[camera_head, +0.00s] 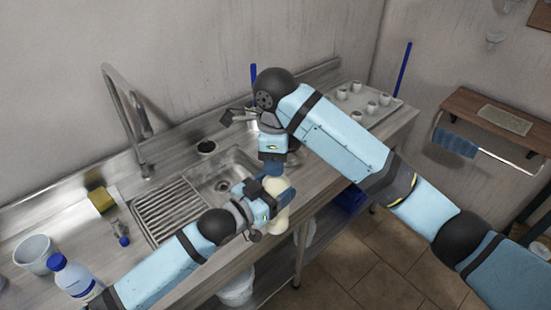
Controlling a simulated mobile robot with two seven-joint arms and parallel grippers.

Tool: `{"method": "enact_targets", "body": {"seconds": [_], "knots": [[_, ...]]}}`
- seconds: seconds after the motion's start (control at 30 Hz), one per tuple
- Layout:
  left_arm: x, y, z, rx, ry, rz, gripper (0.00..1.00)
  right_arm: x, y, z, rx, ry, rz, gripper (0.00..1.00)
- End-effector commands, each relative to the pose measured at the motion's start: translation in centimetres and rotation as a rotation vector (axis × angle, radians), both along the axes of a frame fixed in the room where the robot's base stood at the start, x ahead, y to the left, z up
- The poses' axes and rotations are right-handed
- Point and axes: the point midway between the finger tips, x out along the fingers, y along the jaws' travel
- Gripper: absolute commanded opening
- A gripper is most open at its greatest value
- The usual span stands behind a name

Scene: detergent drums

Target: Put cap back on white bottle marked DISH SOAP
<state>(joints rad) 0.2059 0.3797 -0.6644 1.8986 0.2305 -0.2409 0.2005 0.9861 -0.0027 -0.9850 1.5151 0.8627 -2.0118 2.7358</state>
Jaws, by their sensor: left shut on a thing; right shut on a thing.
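A cream-white bottle (280,220) stands out below my two wrists, near the front edge of the counter by the sink. Its label is not readable from here and its top is covered by the grippers. My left gripper (266,203) comes in from the left and is shut on the bottle. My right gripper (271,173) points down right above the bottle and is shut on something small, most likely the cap. The cap itself is hidden, and I cannot tell whether it touches the bottle's neck.
The sink (226,170) with its tall faucet (127,105) lies behind. A white bottle with a blue cap (75,277), a white tub (36,254), a small clear bottle (121,235) and a yellow block (101,200) stand at left. Cups on a tray (343,95) are at the far right end.

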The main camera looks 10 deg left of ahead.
Motion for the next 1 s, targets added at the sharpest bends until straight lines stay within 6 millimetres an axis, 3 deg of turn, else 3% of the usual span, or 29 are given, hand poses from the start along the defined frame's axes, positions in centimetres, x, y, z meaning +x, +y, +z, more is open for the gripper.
{"method": "enact_targets", "body": {"seconds": [0.27, 0.3, 0.4, 0.67, 1.0], "knots": [[-0.1, -0.1, 0.1, -0.001, -0.003, -0.002, 0.03, 0.0, 0.1, 0.1, 0.002, -0.002, -0.006, 0.13], [-0.1, -0.1, 0.1, -0.001, -0.003, -0.002, 0.03, 0.0, 0.1, 0.1, 0.002, -0.002, -0.006, 0.42], [-0.1, -0.1, 0.1, -0.002, -0.002, -0.002, 0.03, 0.0, 0.1, 0.1, 0.002, -0.002, -0.005, 0.6], [0.0, -0.1, 0.1, -0.001, -0.003, -0.001, 0.03, 0.0, 0.0, 0.2, 0.001, -0.002, -0.004, 0.6], [0.0, 0.0, 0.1, -0.001, -0.003, -0.001, 0.03, 0.0, 0.0, 4.1, 0.0, -0.004, -0.003, 0.6]]}}
